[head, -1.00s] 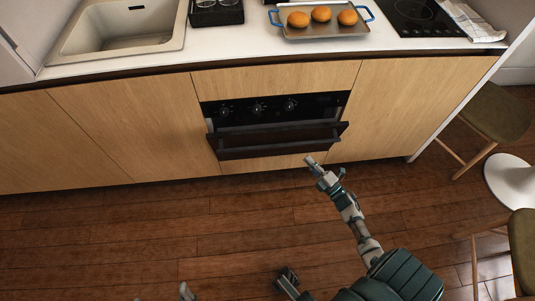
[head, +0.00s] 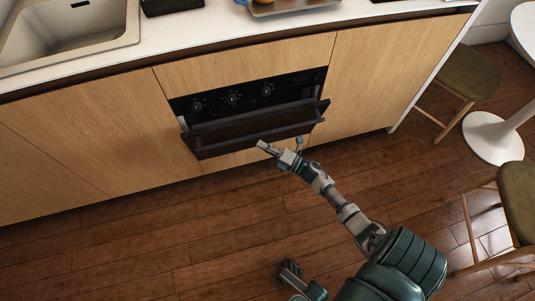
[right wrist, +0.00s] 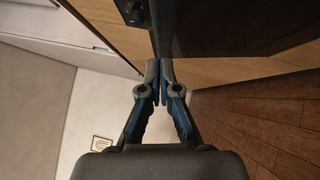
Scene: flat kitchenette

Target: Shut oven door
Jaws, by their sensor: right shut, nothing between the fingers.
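The oven door (head: 250,130) is a dark panel, partly open, tilted out from the oven front below the black control panel with knobs (head: 232,98). In the right wrist view the dark oven door (right wrist: 240,22) fills the top right. My right gripper (head: 263,145) is at the door's lower edge, right of its middle; I cannot tell whether it touches. In the right wrist view its fingertips (right wrist: 159,70) are together and empty, close to the door's dark edge.
Wooden cabinet fronts (head: 375,80) flank the oven under a white counter (head: 215,30). A sink (head: 75,35) is at the left and a tray (head: 290,7) at the top. Stools (head: 455,75) and a white table base (head: 492,138) stand right. The wooden floor (head: 130,235) is clear.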

